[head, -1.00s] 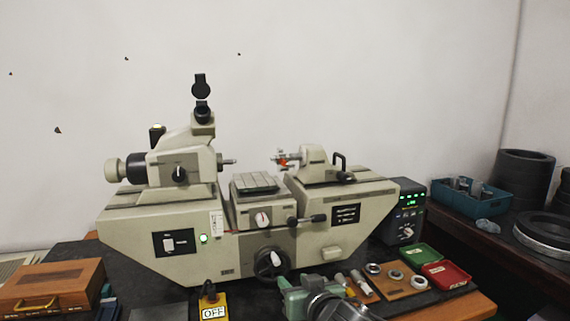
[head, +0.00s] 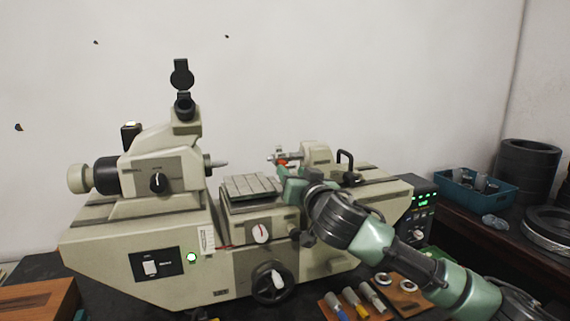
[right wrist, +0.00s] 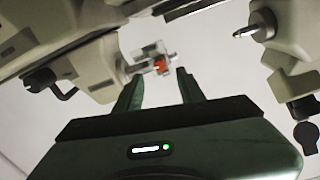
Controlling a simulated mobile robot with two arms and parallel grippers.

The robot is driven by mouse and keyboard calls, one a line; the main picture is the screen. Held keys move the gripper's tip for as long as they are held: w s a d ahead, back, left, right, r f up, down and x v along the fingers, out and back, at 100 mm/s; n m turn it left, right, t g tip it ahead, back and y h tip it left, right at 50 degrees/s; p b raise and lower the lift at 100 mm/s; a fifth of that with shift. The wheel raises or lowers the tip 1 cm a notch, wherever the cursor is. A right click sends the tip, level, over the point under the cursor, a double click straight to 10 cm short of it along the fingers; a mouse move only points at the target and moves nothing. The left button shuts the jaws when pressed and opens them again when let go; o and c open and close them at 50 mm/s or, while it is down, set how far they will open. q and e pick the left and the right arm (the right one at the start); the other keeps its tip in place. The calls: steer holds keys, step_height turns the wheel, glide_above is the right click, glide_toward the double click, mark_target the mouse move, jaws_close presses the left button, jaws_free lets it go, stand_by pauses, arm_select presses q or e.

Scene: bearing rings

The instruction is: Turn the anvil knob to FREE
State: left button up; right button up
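The measuring machine (head: 130,250) stands on the bench, with a tailstock (head: 317,153) on its right side. A small orange-red part (head: 283,163) sits at the tailstock's anvil end; it may be the anvil knob, but no FREE marking is readable. It also shows in the right wrist view (right wrist: 160,65), just beyond and between my fingertips. My right gripper (right wrist: 157,80) is open and empty, its two fingers apart. In the head view my right gripper (head: 283,174) is just below the anvil end, partly hidden by my wrist. My left gripper is not in view.
A ribbed table (head: 250,186) lies left of my right gripper, and the headstock (head: 160,172) stands farther left. A black handle (head: 346,160) rises behind my arm. A blue bin (head: 476,195) stands at right. Small parts lie on a wooden board (head: 330,302) in front.

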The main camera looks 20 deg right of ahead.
mark_target(285, 165)
steer(key=w+p, duration=0.1)
steer(key=w, duration=0.4)
steer(key=shift+w+f, duration=0.1)
steer(key=shift+w, duration=0.15)
jaws_close()
